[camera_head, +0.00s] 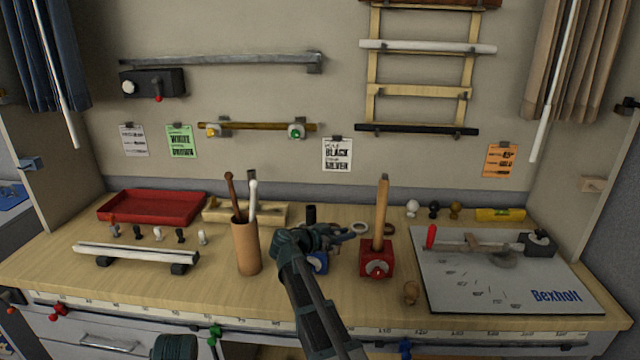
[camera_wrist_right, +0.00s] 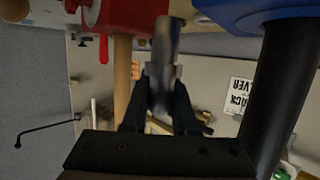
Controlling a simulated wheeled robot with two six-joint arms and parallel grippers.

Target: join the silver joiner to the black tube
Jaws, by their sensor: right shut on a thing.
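My right gripper (camera_head: 305,238) is over the table's middle, in front of the blue block (camera_head: 318,263). In the right wrist view its fingers (camera_wrist_right: 165,95) are shut on a grey metallic cylinder, the silver joiner (camera_wrist_right: 164,62). The joiner cannot be made out in the head view. The black tube (camera_wrist_right: 284,90) stands in the blue block (camera_wrist_right: 250,8), apart from the joiner in the wrist view. My left gripper is not in view.
A red block (camera_head: 377,262) with an upright wooden rod (camera_head: 382,208) stands close on the right. A grey board (camera_head: 510,285) covers the right end. The front table between cup and white rail (camera_head: 135,252) is clear.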

